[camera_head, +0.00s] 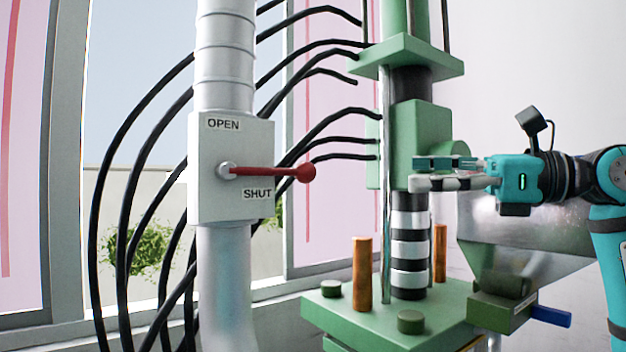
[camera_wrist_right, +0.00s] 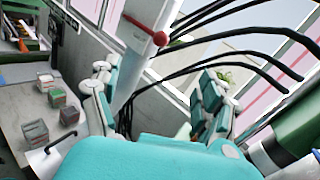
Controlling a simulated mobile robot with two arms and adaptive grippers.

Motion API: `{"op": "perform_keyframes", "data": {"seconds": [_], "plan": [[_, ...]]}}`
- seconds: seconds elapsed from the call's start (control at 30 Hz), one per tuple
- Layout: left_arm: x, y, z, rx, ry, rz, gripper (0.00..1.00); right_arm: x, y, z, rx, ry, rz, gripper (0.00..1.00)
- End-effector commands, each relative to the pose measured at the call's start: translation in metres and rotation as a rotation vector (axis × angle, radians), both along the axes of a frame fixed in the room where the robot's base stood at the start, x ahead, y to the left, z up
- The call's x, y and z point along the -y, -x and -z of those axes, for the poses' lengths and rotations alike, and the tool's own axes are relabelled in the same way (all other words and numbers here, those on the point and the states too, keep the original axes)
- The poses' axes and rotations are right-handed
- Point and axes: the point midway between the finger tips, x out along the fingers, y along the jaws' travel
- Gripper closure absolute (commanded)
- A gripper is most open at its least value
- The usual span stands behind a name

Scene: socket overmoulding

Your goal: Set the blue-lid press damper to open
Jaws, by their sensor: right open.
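The damper box (camera_head: 231,200) is a pale grey box on a vertical duct, marked OPEN at the top and SHUT lower right. Its red lever (camera_head: 270,172) is horizontal, its round knob pointing right just above the SHUT label. The lever also shows near the top of the right wrist view (camera_wrist_right: 145,27). My right gripper (camera_head: 414,173) is open and empty, pointing left, apart from the knob and to its right. Its two spread fingers show in the right wrist view (camera_wrist_right: 157,78), with the lever beyond them. I see no blue lid. My left gripper is not in view.
A green press (camera_head: 420,130) with a striped column stands right of the duct. Black hoses (camera_head: 130,170) curve behind the duct and run to the press. A metal hopper (camera_head: 520,245) is below my right arm. Small boxes (camera_wrist_right: 58,98) sit on a grey surface in the right wrist view.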

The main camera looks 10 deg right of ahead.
Motion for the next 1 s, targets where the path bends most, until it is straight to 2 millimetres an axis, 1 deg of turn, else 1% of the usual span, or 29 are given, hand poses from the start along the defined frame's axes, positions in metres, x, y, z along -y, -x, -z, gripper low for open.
{"op": "perform_keyframes", "data": {"seconds": [0.03, 0.1, 0.17, 0.27, 0.4, 0.47, 0.53, 0.57, 0.63, 0.8, 0.83, 0.9, 1.0], "plan": [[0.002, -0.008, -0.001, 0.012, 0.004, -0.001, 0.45, 0.000, 0.001, -0.002, 0.004, 0.006, 0.002, 0.22], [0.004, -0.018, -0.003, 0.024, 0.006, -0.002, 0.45, -0.004, -0.001, -0.002, 0.003, 0.008, 0.003, 0.22], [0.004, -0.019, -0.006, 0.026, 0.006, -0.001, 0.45, -0.010, -0.005, -0.003, 0.003, 0.008, 0.001, 0.22], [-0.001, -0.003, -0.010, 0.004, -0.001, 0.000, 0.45, -0.025, -0.014, -0.003, 0.002, 0.009, -0.001, 0.22], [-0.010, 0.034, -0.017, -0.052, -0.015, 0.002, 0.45, -0.050, -0.031, -0.004, 0.001, 0.007, -0.002, 0.22], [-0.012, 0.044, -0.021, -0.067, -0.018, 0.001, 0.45, -0.061, -0.039, -0.004, 0.000, 0.007, -0.002, 0.22], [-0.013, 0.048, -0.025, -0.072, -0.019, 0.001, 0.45, -0.074, -0.047, -0.004, 0.000, 0.007, -0.002, 0.22], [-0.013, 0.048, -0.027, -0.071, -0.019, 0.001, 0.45, -0.080, -0.051, -0.004, 0.000, 0.007, -0.002, 0.22], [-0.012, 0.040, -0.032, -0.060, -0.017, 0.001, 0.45, -0.092, -0.060, -0.004, 0.001, 0.006, -0.002, 0.22], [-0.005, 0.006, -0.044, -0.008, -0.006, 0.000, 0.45, -0.119, -0.078, -0.004, 0.000, 0.005, -0.001, 0.22], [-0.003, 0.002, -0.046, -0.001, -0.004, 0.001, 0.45, -0.123, -0.081, -0.004, 0.000, 0.005, 0.000, 0.22], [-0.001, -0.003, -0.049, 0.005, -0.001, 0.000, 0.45, -0.131, -0.086, -0.003, 0.000, 0.005, 0.000, 0.22], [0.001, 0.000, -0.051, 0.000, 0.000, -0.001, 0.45, -0.138, -0.092, -0.002, 0.002, 0.005, 0.002, 0.22]]}}
